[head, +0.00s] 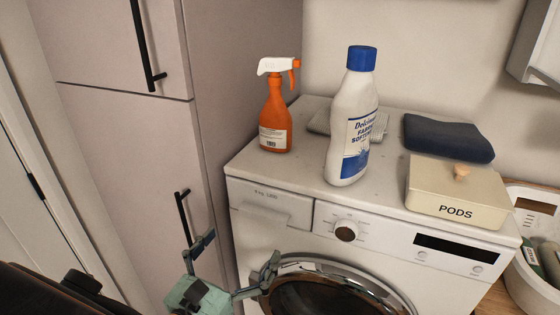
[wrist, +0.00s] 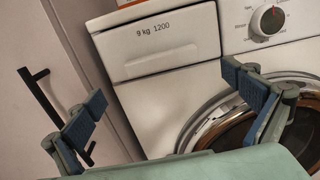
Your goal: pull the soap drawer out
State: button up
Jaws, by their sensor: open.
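The soap drawer (head: 270,204) is the white panel at the upper left of the washing machine's front. It looks closed, flush with the machine. In the wrist view the drawer front (wrist: 158,45) is marked "9 kg 1200" and has a recessed grip along its lower part. My gripper (head: 238,255) is open and empty, in front of the machine and below the drawer. In the wrist view its two fingers (wrist: 168,103) stand wide apart, with the drawer beyond and above them. Neither finger appears to touch the drawer.
The round washer door (head: 330,290) is right of my gripper. A tall cabinet with a black handle (head: 184,218) stands close on the left. On the machine top are an orange spray bottle (head: 275,115), a white softener bottle (head: 352,120), a dark folded cloth (head: 448,138) and a PODS box (head: 455,190).

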aim_at(262, 218)
jog(key=x, duration=0.7)
jog(key=shift+w+d, duration=0.1)
jog(key=shift+w, duration=0.05)
jog(key=c, duration=1.6)
jog(key=p+v, duration=0.4)
jog(key=v, duration=1.4)
jog(key=o, duration=1.6)
jog(key=v, duration=1.2)
